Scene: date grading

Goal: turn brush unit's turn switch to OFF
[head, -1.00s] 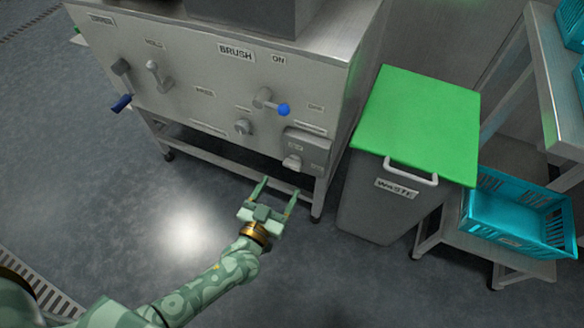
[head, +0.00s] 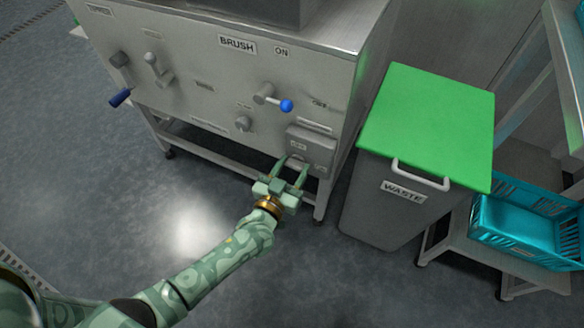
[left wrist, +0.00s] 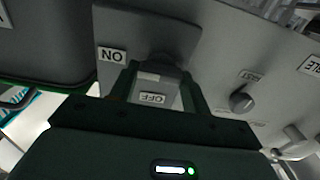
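The brush unit (head: 215,75) is a grey metal cabinet with a BRUSH label. On the lower right of its front is a raised grey switch box (head: 311,141); the left wrist view shows this box (left wrist: 185,33) close up, with an ON label (left wrist: 112,55) and an OFF label (left wrist: 152,98). The turn switch (left wrist: 165,62) is dark and partly hidden between my fingers; its pointing is unclear. My left gripper (head: 291,169) is open, its fingers reaching up to the box, one on each side of the switch. Contact cannot be told. My right gripper is not in view.
A blue-ball lever (head: 272,99) and a round knob (head: 243,123) sit left of and above the box. A grey waste bin (head: 375,205) with a green lid (head: 428,122) stands close on the right. A teal crate (head: 525,228) lies beyond it. Floor at left is clear.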

